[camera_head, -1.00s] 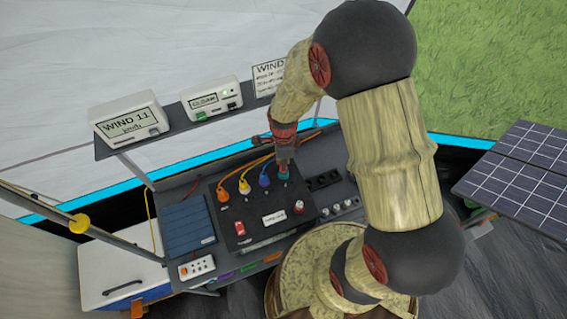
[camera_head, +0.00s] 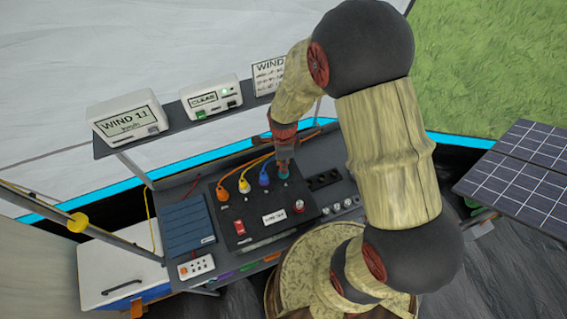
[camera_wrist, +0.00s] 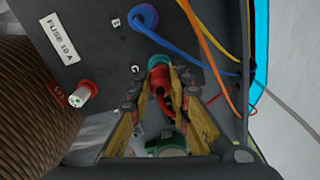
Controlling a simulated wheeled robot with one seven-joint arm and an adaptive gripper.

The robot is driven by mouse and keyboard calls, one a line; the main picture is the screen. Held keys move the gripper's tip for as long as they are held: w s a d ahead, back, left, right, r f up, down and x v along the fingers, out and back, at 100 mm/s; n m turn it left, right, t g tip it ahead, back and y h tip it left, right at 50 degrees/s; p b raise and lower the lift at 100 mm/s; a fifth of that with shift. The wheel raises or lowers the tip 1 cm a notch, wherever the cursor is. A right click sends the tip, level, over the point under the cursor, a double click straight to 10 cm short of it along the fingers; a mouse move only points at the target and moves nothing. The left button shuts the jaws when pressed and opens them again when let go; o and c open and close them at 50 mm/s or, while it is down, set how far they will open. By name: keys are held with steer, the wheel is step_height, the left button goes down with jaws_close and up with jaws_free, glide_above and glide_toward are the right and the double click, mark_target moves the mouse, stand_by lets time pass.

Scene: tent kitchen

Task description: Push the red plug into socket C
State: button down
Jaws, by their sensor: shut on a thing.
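My gripper (camera_head: 284,165) is over the back right part of the black socket panel (camera_head: 262,228). In the wrist view its two fingers (camera_wrist: 163,88) are closed on the red plug (camera_wrist: 160,74). The plug's front end is at the teal ring (camera_wrist: 157,61) of a socket, touching or nearly so. I cannot tell how deep it sits. The teal socket (camera_head: 284,174) is partly hidden by the gripper in the head view. A small label (camera_wrist: 135,69) lies beside this socket; its letter is too small to read surely.
Orange (camera_head: 222,194), yellow (camera_head: 244,187) and blue (camera_head: 264,180) plugs with cables stand in a row left of the gripper. A red-topped post (camera_head: 298,206) and a red switch (camera_head: 239,228) sit nearer the panel front. A shelf with display boxes (camera_head: 128,119) is behind.

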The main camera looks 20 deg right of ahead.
steer(key=shift+f+b, duration=0.7)
steer(key=shift+f, duration=0.4)
steer(key=c, duration=1.6)
jaws_free()
step_height(320, 180, up, 12)
steer(key=shift+r, duration=0.1)
